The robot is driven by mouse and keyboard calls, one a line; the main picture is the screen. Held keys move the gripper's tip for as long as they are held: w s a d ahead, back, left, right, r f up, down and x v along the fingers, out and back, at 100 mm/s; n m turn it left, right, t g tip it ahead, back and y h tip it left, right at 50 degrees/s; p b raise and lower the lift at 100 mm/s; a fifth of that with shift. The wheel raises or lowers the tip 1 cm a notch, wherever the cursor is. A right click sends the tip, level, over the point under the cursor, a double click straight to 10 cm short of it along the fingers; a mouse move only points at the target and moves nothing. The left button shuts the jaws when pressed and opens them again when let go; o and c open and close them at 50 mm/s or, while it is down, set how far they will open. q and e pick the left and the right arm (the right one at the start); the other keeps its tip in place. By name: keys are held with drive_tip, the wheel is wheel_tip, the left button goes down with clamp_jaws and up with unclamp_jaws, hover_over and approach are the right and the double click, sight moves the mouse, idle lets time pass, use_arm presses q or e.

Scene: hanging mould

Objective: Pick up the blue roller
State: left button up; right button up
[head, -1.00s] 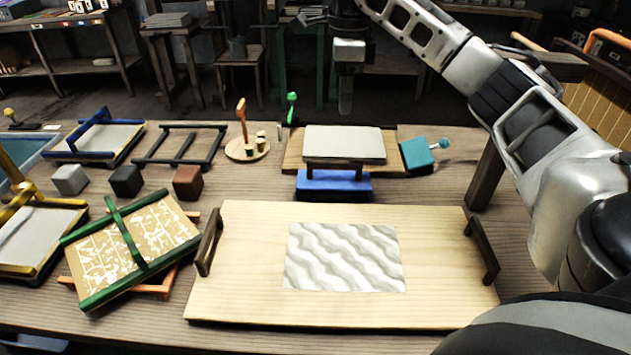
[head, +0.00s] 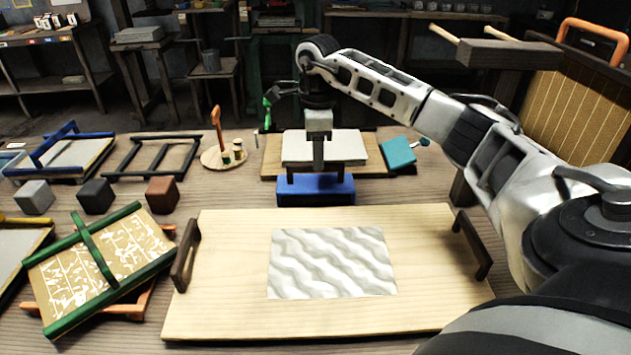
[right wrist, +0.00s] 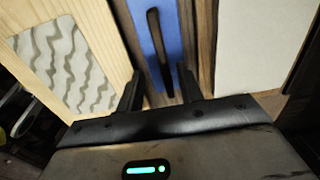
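The blue roller (head: 335,192) is a blue block with a dark bar handle on top. It lies on the table between the pale board and the stack of white sheets. My right gripper (head: 318,166) points straight down over the middle of its handle. In the right wrist view the blue roller (right wrist: 172,22) shows with its dark handle running up the picture. The open fingers of my right gripper (right wrist: 160,88) stand on either side of the handle's line, with gaps on both sides. I cannot tell how far the tips are above it. My left gripper is out of view.
A pale board (head: 225,300) with dark end handles and a wavy grey sheet (head: 332,262) lies in front. White sheets (head: 340,145) lie close behind the roller. A teal block (head: 398,152) is to the right. A green-framed mould (head: 95,265) lies at left.

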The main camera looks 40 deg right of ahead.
sight(315, 180)
drive_tip(key=f, duration=0.4)
drive_tip(key=shift+w+f, duration=0.3)
drive_tip(key=shift+f, duration=0.05)
clamp_jaws()
drive_tip(key=shift+r, duration=0.1)
